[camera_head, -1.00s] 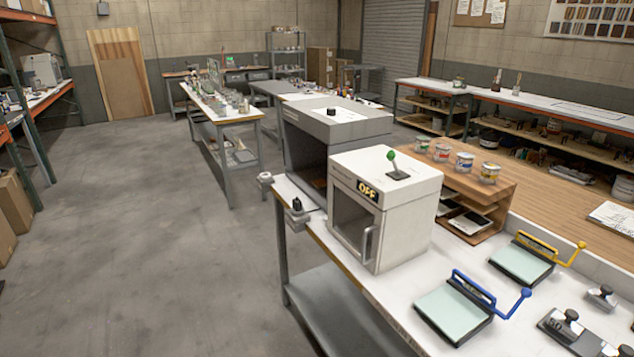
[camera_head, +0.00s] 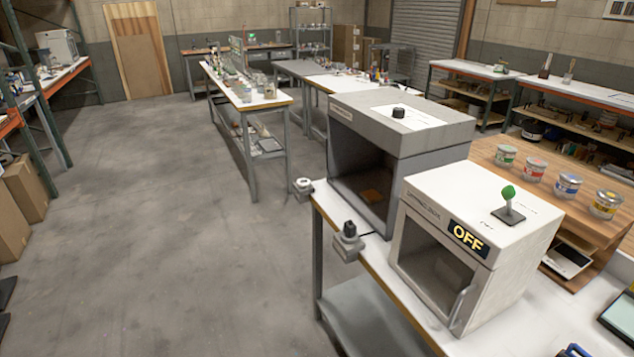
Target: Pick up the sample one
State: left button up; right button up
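Nothing in view is marked as sample one, so I cannot tell which thing it is. A small flat orange-brown piece (camera_head: 372,195) lies on the floor of the open grey booth (camera_head: 362,157). A white box (camera_head: 520,262) with an "OFF" display and a green-knobbed lever (camera_head: 508,198) stands in front of the booth on the same bench. The inside of the white box shows through its front window, dark and seemingly empty. Neither of my grippers is in view.
Several paint cans, one with a red label (camera_head: 535,169), stand on a wooden shelf unit (camera_head: 505,181) at the right. A long table (camera_head: 265,103) holds many small items. Cardboard boxes (camera_head: 25,190) stand at the left. The grey floor (camera_head: 150,230) between is clear.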

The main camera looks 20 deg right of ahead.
aim_at(371, 196)
jog(key=i+u, duration=0.3)
jog(key=i, duration=1.35)
jog(key=i+z, duration=0.45)
jog(key=i+j+z, duration=0.1)
jog(key=z, duration=0.35)
jog(key=i+j+z, duration=0.25)
jog(key=i+z, duration=0.2)
jog(key=k+j, duration=0.05)
